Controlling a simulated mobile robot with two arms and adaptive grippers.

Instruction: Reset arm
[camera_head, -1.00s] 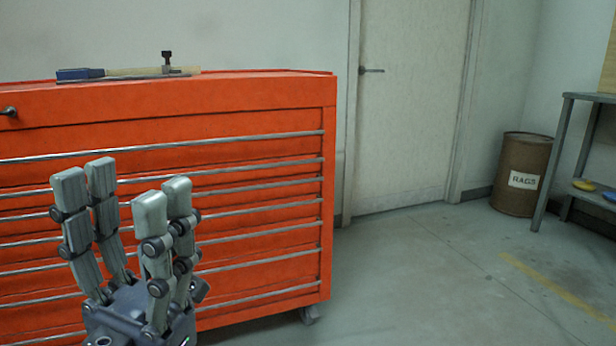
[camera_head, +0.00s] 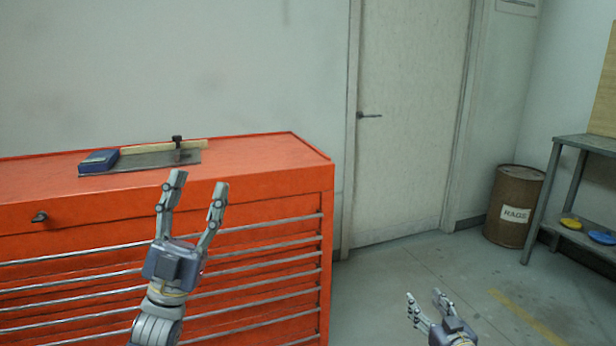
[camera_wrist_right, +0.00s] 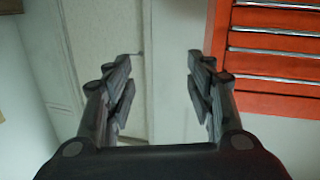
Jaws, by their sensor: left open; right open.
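My left gripper (camera_head: 198,195) is open and empty in the head view, its fingers pointing up in front of the orange tool chest (camera_head: 276,210). My right gripper (camera_head: 425,298) is open and empty at the bottom right of the head view, over the grey floor. In the right wrist view, the right gripper's fingers (camera_wrist_right: 160,75) are spread apart with nothing between them; the door and the chest's drawers show beyond.
A pale door (camera_head: 410,130) stands behind. A brown rags barrel (camera_head: 514,205) and a grey shelf table (camera_head: 585,143) stand at the right. The floor between is clear.

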